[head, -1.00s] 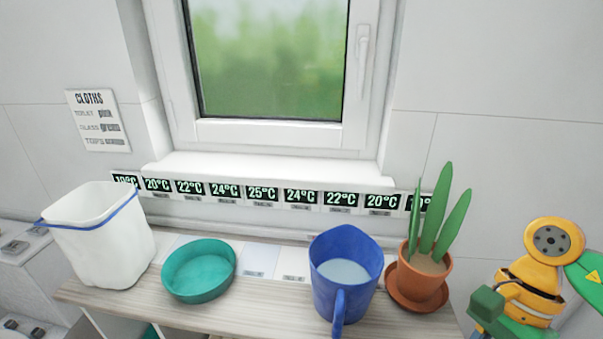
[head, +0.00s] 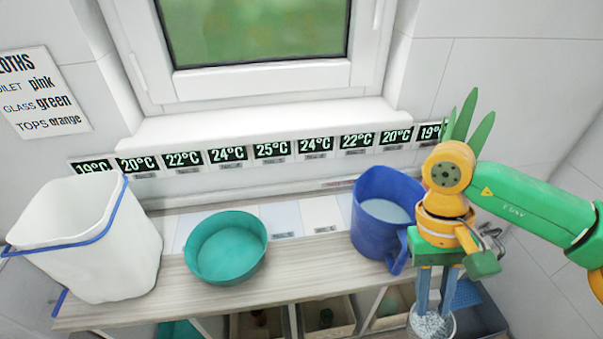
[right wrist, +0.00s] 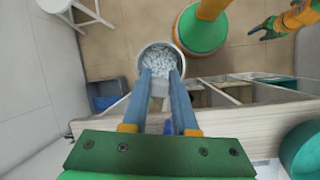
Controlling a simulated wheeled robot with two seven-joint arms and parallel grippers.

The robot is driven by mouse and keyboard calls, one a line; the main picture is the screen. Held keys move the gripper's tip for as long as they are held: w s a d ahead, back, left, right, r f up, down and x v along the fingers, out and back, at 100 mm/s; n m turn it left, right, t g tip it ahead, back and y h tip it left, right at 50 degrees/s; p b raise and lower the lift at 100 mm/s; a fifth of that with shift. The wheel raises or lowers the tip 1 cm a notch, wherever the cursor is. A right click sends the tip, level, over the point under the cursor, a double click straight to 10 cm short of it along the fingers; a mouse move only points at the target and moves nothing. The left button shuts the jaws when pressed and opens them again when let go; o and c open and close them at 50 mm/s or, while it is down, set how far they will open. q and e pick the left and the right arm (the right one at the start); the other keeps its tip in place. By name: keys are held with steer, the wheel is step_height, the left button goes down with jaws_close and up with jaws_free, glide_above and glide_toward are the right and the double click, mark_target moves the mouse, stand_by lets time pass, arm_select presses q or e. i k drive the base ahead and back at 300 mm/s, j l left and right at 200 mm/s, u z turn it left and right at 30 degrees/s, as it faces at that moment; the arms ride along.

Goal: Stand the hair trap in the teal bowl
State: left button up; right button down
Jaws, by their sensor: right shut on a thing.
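The teal bowl (head: 226,270) stands upright on the wooden cart top, between the white bin and the blue jug. Its edge also shows at the right of the right wrist view (right wrist: 305,150). My right gripper (head: 433,308) points down in front of the cart's right part, well right of the bowl.
A white bin (head: 90,240) with a blue band stands left of the bowl. A blue jug (head: 378,235) with pale liquid stands between bowl and right gripper. A potted plant (head: 470,120) is mostly hidden behind my right arm. Open compartments (head: 325,312) lie below the cart top.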

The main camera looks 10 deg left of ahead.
mark_target(231, 254)
steer(key=k+j, duration=0.1)
steer(key=j, duration=1.6)
